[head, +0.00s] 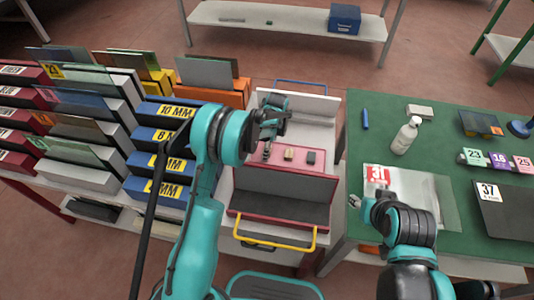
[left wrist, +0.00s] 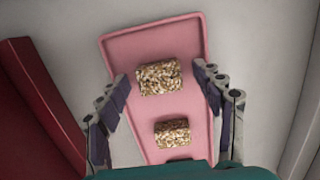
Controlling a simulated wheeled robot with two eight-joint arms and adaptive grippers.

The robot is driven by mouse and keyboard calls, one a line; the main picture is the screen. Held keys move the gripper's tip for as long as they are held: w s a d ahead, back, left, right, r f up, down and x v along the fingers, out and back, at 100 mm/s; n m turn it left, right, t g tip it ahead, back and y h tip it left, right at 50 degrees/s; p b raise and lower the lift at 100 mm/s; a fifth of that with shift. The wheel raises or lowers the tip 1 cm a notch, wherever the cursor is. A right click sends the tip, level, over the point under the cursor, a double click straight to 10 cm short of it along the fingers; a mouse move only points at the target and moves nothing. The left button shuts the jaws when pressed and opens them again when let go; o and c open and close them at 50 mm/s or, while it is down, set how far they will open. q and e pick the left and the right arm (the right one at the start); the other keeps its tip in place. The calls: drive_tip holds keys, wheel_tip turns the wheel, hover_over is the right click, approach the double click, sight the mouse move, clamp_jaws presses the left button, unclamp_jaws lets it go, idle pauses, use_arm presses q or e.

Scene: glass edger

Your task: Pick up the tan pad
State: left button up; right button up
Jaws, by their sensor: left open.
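A pink tray (head: 277,150) lies in the open drawer unit and holds small pads in a row. The tan pad (head: 289,153) sits in the tray beside a dark grey pad (head: 311,157). In the left wrist view the tray (left wrist: 130,48) shows two speckled tan-brown pads, an upper one (left wrist: 158,77) and a lower one (left wrist: 172,133); I cannot tell which is the tan one. A third is mostly hidden at the bottom. My left gripper (left wrist: 162,84) is open above the tray, its fingers either side of the upper pad. My right gripper (head: 358,203) is over the green table; its jaws are unclear.
The drawer unit has a raised grey panel and a yellow handle (head: 274,241) in front. Racks of glass sheets with blue labelled blocks (head: 158,162) stand left. The green table (head: 375,145) holds a white bottle (head: 406,136), a glass sheet marked 31 and several number tags.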

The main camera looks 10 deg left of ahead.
use_arm(q)
drive_tip(key=shift+r, duration=0.15)
drive_tip(key=shift+c, duration=0.6)
drive_tip(key=c, duration=0.7)
drive_tip(key=shift+r, duration=0.1)
